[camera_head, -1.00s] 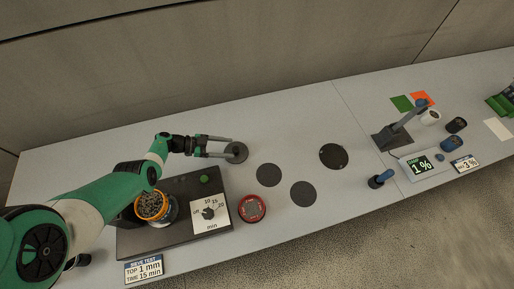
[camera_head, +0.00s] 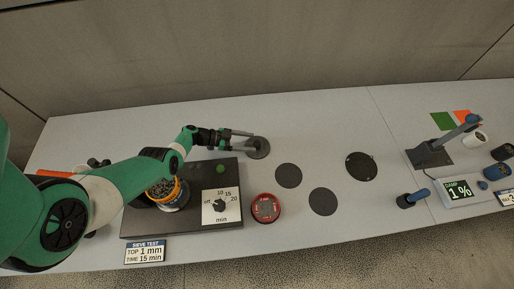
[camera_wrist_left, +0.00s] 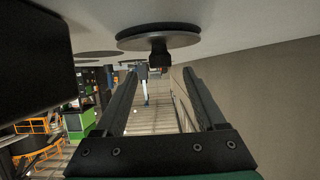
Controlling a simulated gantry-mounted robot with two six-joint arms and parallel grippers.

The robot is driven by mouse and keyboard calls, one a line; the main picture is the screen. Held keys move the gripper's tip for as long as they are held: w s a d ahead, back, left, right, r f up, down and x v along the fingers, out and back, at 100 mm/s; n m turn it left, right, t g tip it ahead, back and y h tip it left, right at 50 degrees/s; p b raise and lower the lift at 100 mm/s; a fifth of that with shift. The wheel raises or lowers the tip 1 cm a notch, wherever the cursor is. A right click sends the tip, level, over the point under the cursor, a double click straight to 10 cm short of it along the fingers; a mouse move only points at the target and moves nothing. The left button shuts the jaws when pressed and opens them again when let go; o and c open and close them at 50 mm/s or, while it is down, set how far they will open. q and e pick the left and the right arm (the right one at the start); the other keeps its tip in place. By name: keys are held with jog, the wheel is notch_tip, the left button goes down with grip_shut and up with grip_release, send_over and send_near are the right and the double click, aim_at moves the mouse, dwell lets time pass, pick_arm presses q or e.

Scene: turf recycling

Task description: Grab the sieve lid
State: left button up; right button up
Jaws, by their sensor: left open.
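The sieve lid (camera_head: 259,149), a dark grey disc with a knob, lies on the table behind the right end of the sieve shaker. My right gripper is not in view.
The black sieve shaker (camera_head: 140,222) bears a dial panel (camera_head: 230,208) and a gravel-filled sieve (camera_head: 165,190), partly hidden by my left arm. The table behind the lid is clear.

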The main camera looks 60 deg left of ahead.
aim_at(256, 143)
pick_arm(q)
jog(key=b+x, duration=0.1)
jog(key=x, duration=0.1)
jog(key=b+x, duration=0.1)
jog(key=x, duration=0.1)
jog(key=shift+f, duration=0.45)
jog(key=shift+w+r, duration=0.1)
jog(key=shift+w, duration=0.05)
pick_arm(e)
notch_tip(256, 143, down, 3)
pick_arm(q)
jog(key=shift+c, duration=0.3)
grip_shut()
